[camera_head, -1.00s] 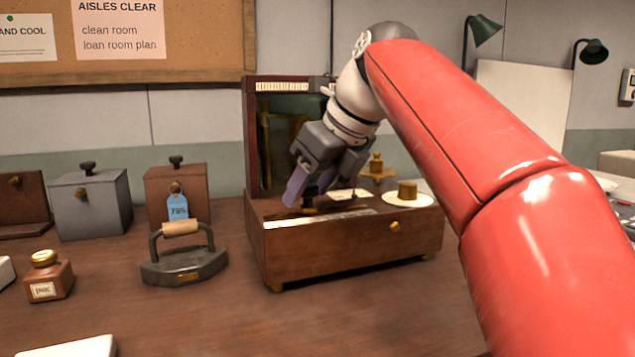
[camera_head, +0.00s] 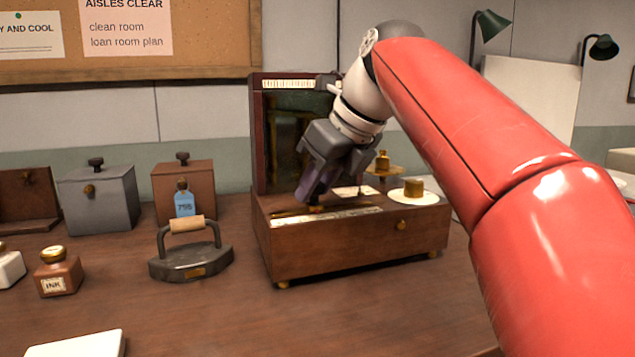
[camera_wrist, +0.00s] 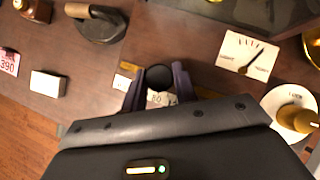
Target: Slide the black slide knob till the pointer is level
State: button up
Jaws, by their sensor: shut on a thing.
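The black slide knob (camera_wrist: 159,77) is a round black disc between the two fingers of my gripper (camera_head: 310,194) in the wrist view. My gripper is shut on it, over the front left of the wooden scale box (camera_head: 345,247). A strip with printed numbers (camera_wrist: 158,99) shows below the knob, partly covered by the fingers. The white pointer card (camera_wrist: 249,54) lies to the right in the wrist view. Its black pointer (camera_wrist: 251,58) slants up to the right, not in line with the card's edges. In the head view the card is too small to read.
A raised lid (camera_head: 272,135) stands behind. A flat iron (camera_head: 190,265), an ink bottle (camera_head: 58,273) and small boxes stand left.

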jog(key=shift+d, duration=0.1)
jog(key=shift+w+d+p, duration=0.2)
jog(key=shift+d, duration=0.45)
jog(key=shift+w+d+p, duration=0.2)
jog(key=shift+d, duration=0.4)
jog(key=o, duration=0.8)
notch_tip(320, 180, up, 7)
jog(key=shift+p, duration=0.35)
jog(key=shift+s, duration=0.1)
